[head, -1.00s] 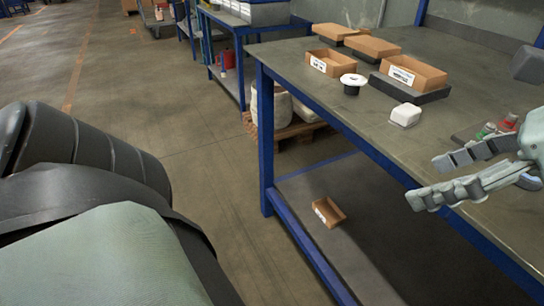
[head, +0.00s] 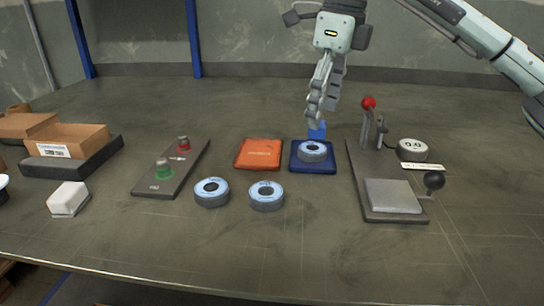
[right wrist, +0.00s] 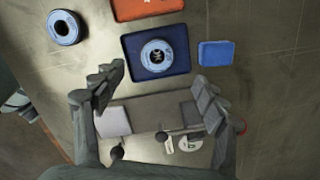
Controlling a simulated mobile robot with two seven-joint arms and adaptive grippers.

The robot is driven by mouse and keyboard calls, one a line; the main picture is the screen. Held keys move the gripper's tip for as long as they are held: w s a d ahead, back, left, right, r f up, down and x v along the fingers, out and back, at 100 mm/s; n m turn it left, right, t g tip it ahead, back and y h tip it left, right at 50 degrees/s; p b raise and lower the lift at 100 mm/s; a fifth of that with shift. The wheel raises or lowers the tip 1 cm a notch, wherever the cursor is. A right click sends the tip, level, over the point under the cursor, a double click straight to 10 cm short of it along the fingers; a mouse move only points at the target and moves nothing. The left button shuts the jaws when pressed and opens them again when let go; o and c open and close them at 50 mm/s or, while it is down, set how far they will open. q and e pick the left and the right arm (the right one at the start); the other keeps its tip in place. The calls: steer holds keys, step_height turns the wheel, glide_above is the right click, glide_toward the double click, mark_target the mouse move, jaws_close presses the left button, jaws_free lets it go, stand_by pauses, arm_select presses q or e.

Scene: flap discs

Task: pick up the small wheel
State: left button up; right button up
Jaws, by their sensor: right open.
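Three round grey wheels with pale blue ring labels are on the table: one at left (head: 211,202), one in the middle (head: 266,204), and one on a dark blue pad (head: 318,170). The wheel on the pad (head: 312,159) looks slightly smaller than the others. In the right wrist view it lies (right wrist: 157,67) just beyond my fingertips, and another wheel (right wrist: 65,40) is at upper left. My right gripper (head: 325,108) is open and empty, pointing down above and behind the pad, touching no wheel. My left gripper is out of view.
An orange pad (head: 259,153) lies left of the blue pad, and a blue block (head: 317,131) behind it. A fixture with a red-knobbed lever (head: 369,103) stands at right. A button panel (head: 172,170) and cartons (head: 68,140) are at left. The front table is clear.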

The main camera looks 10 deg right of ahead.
mark_target(312, 152)
steer(key=f, duration=0.4)
steer(key=a+f, duration=0.1)
steer(key=f, duration=0.2)
steer(key=shift+w, duration=0.1)
steer(key=shift+r, duration=0.1)
steer(key=c, duration=1.3)
steer(key=shift+r, duration=0.1)
